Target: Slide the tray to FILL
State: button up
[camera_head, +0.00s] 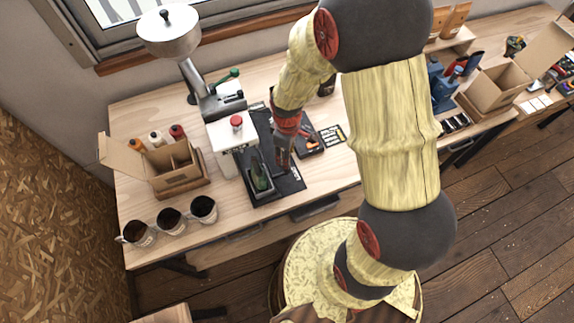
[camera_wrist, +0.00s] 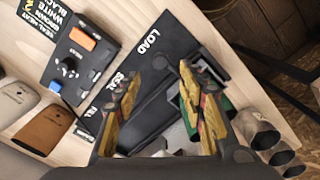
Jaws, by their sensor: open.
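A black slide base (camera_head: 291,183) lies on the bench, beside a white press with a red knob (camera_head: 236,121). A dark tray (camera_head: 262,187) holding something green sits at the base's near end. In the wrist view the base (camera_wrist: 152,92) carries the label LOAD, with SEAL and a partly hidden label further along. Green contents (camera_wrist: 228,105) show beside my right-hand finger, which covers most of the tray. My gripper (camera_wrist: 160,82) is open with nothing between its fingers, above the base. In the head view my gripper (camera_head: 283,160) points down close beside the tray.
A control box (camera_wrist: 80,55) with an orange switch stands beside the base. Several mugs (camera_head: 171,219), a cardboard box (camera_head: 176,167) and a grinder (camera_head: 170,35) are to the left. Pouches (camera_wrist: 42,128) show in the wrist view. Bare bench lies front left of the base.

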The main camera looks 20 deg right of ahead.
notch_tip(320, 180, down, 8)
jog(key=shift+r, duration=0.15)
dwell(0.3)
jog(key=c, duration=0.4)
grip_shut()
dwell(0.5)
